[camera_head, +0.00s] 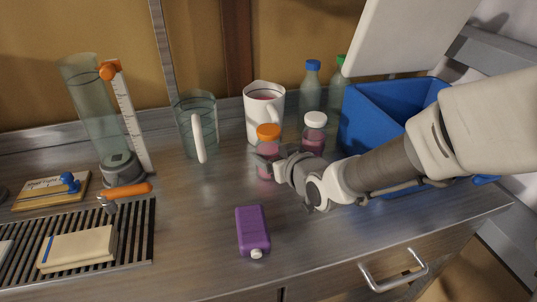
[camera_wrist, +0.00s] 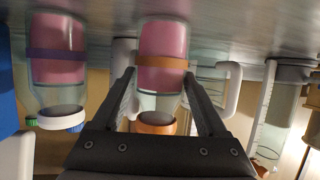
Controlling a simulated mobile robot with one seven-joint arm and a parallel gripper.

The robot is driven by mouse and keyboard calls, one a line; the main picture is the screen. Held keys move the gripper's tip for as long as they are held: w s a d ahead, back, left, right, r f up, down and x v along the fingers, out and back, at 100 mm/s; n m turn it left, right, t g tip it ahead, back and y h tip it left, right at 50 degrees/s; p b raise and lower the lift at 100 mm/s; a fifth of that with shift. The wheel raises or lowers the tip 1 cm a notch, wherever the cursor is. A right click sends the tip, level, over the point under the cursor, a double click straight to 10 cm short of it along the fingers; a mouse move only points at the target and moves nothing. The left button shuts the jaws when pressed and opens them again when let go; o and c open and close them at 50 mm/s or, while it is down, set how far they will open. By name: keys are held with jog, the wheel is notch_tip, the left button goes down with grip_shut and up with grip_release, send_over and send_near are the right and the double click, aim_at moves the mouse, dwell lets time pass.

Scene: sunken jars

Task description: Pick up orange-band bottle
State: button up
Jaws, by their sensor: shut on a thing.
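The orange-band bottle (camera_head: 266,148) is a clear jar with an orange cap and pink contents. It stands upright on the steel counter, in front of a white mug; I cannot tell if its base is lifted at all. In the wrist view, which is upside down, the bottle (camera_wrist: 163,45) shows its orange band and sits between my two dark fingers. My gripper (camera_wrist: 160,75) is shut on it around the band. In the head view my gripper (camera_head: 268,168) reaches it from the right and hides its lower part.
A white-capped jar (camera_head: 314,132) with a purple band (camera_wrist: 57,54) stands close on the right. The white mug (camera_head: 264,105) is behind, a glass pitcher (camera_head: 195,125) to the left. A blue bin (camera_head: 365,125) is at right. A purple bottle (camera_head: 252,230) lies in front.

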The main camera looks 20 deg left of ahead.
jog(key=shift+r, duration=0.1)
grip_shut()
notch_tip(320, 180, up, 18)
jog(key=p, duration=0.9)
jog(key=shift+f+p, duration=0.2)
jog(key=shift+p, duration=0.2)
